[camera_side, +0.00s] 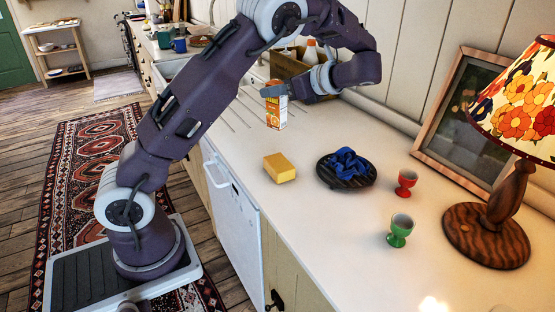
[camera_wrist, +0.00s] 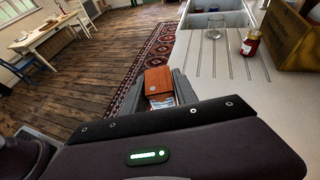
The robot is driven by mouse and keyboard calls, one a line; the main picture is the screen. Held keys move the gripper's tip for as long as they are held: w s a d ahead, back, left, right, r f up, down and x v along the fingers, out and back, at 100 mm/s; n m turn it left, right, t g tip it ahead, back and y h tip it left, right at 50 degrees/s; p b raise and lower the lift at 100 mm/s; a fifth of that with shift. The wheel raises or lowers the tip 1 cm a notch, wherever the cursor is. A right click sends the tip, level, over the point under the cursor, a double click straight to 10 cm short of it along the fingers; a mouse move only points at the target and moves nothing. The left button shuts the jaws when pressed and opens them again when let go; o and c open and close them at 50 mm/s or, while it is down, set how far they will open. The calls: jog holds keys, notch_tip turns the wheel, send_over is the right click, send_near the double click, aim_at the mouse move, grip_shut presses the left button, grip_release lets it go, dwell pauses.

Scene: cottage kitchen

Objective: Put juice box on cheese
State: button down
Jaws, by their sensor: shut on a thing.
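The juice box (camera_side: 277,113), white and orange, is held upright in my gripper (camera_side: 276,90) above the white counter. The gripper is shut on its upper part. In the wrist view the top of the juice box (camera_wrist: 159,82) shows orange-brown between the fingers (camera_wrist: 160,92). The cheese (camera_side: 280,168), a yellow block, lies flat on the counter, below and in front of the juice box in the side view. The gripper is apart from the cheese. The cheese does not show in the wrist view.
A dark round trivet (camera_side: 346,182) with a blue cloth (camera_side: 349,162) lies right of the cheese. A red egg cup (camera_side: 406,183), a green egg cup (camera_side: 400,231) and a lamp (camera_side: 490,236) stand farther right. A wooden crate (camera_side: 290,66) stands behind the gripper.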

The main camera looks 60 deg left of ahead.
aim_at(281, 128)
jog(key=shift+s+d+f+g, duration=0.15)
jog(key=shift+d+f, duration=0.2)
jog(key=shift+d, duration=0.25)
jog(key=shift+s+d+f+g, duration=0.15)
jog(key=shift+d+f, duration=0.15)
jog(key=shift+d, duration=0.25)
notch_tip(281, 128, down, 8)
jog(key=shift+f, duration=0.25)
jog(key=c, duration=1)
grip_release()
jog(key=shift+f, duration=0.1)
jog(key=shift+o, duration=0.2)
